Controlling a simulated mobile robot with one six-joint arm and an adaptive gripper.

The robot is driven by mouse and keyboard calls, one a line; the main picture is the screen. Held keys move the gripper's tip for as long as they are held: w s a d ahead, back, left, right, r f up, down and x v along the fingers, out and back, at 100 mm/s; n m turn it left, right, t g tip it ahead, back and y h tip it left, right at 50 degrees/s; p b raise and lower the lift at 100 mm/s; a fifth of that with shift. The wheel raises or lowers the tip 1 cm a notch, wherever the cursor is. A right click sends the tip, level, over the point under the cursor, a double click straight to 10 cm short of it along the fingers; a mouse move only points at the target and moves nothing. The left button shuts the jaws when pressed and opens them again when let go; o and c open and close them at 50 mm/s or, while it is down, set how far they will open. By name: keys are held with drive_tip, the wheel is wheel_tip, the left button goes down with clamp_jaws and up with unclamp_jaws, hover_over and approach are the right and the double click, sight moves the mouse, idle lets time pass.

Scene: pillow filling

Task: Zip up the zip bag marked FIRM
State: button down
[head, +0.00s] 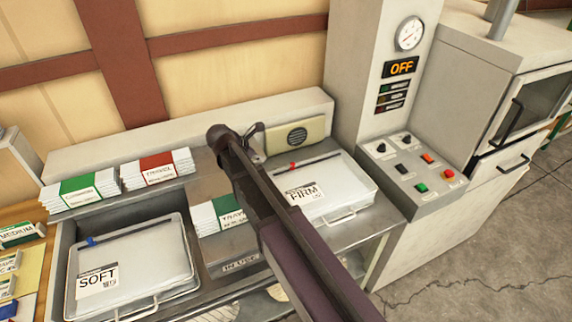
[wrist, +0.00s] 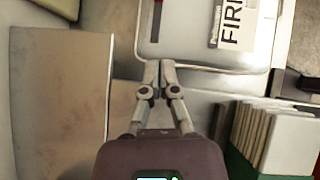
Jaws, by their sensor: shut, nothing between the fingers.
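The zip bag marked FIRM (head: 341,198) lies flat on the metal counter right of my arm in the head view. It is a white, clear-sided bag with a front handle and a dark zip line (head: 317,161) along its back edge. A red slider (head: 292,166) sits near the left part of that line. My arm hides part of the head view.
A bag marked SOFT (head: 150,262) with a blue slider lies at the left. Stacks of banded packets (head: 158,168) stand behind it, and green-banded packets (head: 218,214) lie between the bags. A control panel (head: 415,174) and a gauge column reading OFF stand at the right.

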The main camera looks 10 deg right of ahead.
drive_tip(key=shift+d+f, duration=0.1)
drive_tip(key=shift+f, duration=0.05)
drive_tip(key=b, duration=0.8)
approach(291, 167)
drive_tip(key=f, duration=0.3)
drive_tip(key=shift+s+f, duration=0.3)
drive_tip(key=shift+s, duration=0.05)
drive_tip(key=shift+w+d+f, duration=0.1)
drive_tip(key=shift+w+d, duration=0.2)
drive_tip(key=shift+d, duration=0.3)
drive_tip(key=shift+w+d+f, duration=0.15)
drive_tip(key=shift+w+d, duration=0.1)
drive_tip(key=shift+d, duration=0.35)
drive_tip(key=shift+w+d+f, duration=0.1)
drive_tip(key=shift+w+d, duration=0.2)
drive_tip(key=shift+d, duration=0.3)
drive_tip(key=shift+w, duration=0.1)
